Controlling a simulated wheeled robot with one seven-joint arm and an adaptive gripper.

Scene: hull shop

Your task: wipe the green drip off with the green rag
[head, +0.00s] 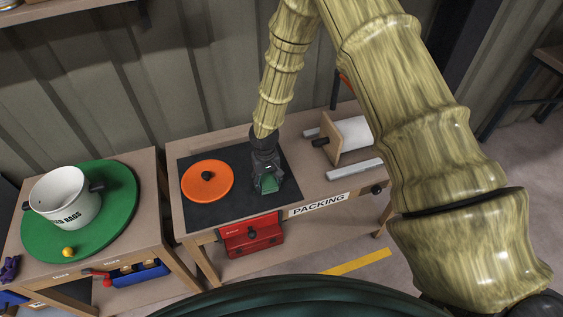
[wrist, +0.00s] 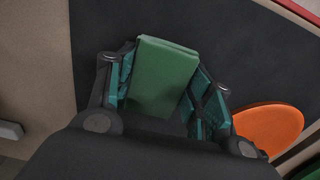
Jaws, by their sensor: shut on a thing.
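The green rag (head: 269,184) is a small folded pad in my gripper (head: 267,180), over the dark mat (head: 228,219) on the bench marked PACKING. In the wrist view the rag (wrist: 162,78) sits between the teal-padded fingers of my gripper (wrist: 165,90), which are shut on it. I cannot tell whether the rag touches the mat. I see no green drip in either view; the rag and gripper may hide it.
An orange lid with a dark knob (head: 207,180) lies on the mat, left of my gripper. A white pot lettered RAGS (head: 66,197) stands on a green disc (head: 115,212) on the left bench, near a yellow ball (head: 68,252). A paper roll (head: 352,133) stands at the right.

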